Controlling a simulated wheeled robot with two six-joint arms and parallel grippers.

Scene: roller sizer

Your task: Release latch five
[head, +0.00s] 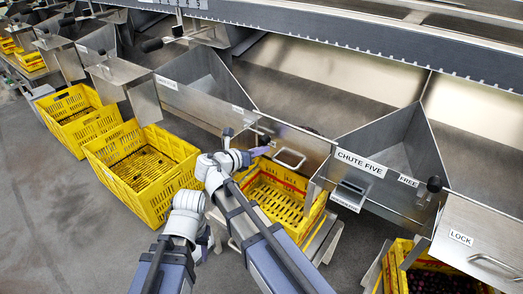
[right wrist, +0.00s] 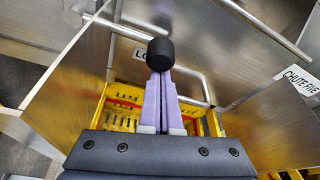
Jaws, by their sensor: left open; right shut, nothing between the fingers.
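The chute marked CHUTE FIVE (head: 361,163) stands right of centre. A black knob (head: 434,184) stands at its right end, close to the FREE label (head: 408,180). My right gripper (head: 268,149) is at the steel plate left of this chute. In the right wrist view its lilac fingers (right wrist: 160,85) are shut and empty, with their tips at another black knob (right wrist: 160,53). I cannot tell whether they touch it. The knob partly covers a label starting LO (right wrist: 138,54). My left gripper (head: 206,239) is open and low, mostly hidden by its arm.
A yellow crate (head: 110,158) stands on the floor at left, and another (head: 309,224) is below my right gripper. A handled plate marked LOCK (head: 461,238) is at right. A bare U-shaped handle (head: 290,160) is close to my right fingers. The floor at lower left is clear.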

